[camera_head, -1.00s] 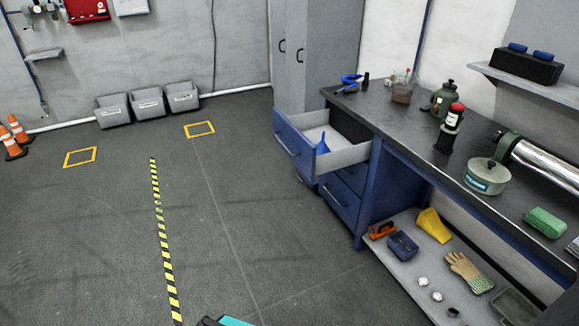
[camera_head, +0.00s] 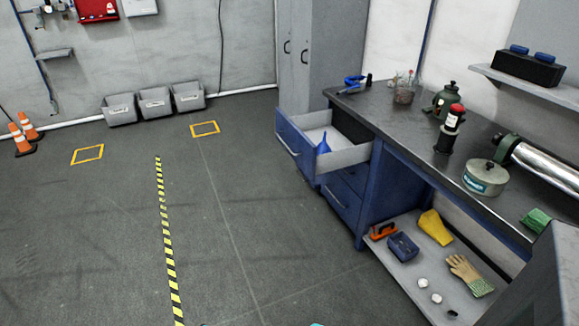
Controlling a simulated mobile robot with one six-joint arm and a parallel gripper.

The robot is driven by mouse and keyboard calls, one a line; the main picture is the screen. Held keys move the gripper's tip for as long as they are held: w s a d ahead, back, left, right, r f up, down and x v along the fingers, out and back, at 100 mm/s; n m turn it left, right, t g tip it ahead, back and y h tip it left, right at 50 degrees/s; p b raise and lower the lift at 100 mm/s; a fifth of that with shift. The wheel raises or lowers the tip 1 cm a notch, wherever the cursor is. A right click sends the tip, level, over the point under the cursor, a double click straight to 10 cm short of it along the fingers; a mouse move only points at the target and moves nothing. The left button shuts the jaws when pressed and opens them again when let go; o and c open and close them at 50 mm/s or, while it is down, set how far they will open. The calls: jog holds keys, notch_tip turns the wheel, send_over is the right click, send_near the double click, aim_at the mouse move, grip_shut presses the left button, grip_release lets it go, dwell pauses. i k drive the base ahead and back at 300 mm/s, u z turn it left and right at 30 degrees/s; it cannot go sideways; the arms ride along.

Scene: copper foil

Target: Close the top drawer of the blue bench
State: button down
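The blue bench (camera_head: 385,190) stands at the right with a dark worktop. Its top drawer (camera_head: 293,140) is pulled well out to the left, with a pale handle along its blue front. Inside the drawer are a blue funnel-like item (camera_head: 323,144) and a dark box-shaped area at the back. A lower drawer (camera_head: 341,199) below it looks shut. A grey shape at the lower right corner covers part of the bench and may be part of my arm. My gripper cannot be made out in this view.
A low shelf (camera_head: 405,265) holds a glove and small items. Floor in front of the drawer is clear, with a striped yellow-black line (camera_head: 164,230).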

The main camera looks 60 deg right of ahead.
aim_at(299, 135)
jog(key=z, duration=0.05)
jog(key=i, duration=1)
jog(key=u, duration=0.15)
jog(key=k, duration=0.9)
jog(key=z, duration=0.2)
jog(key=i, duration=0.85)
jog(key=u, duration=0.05)
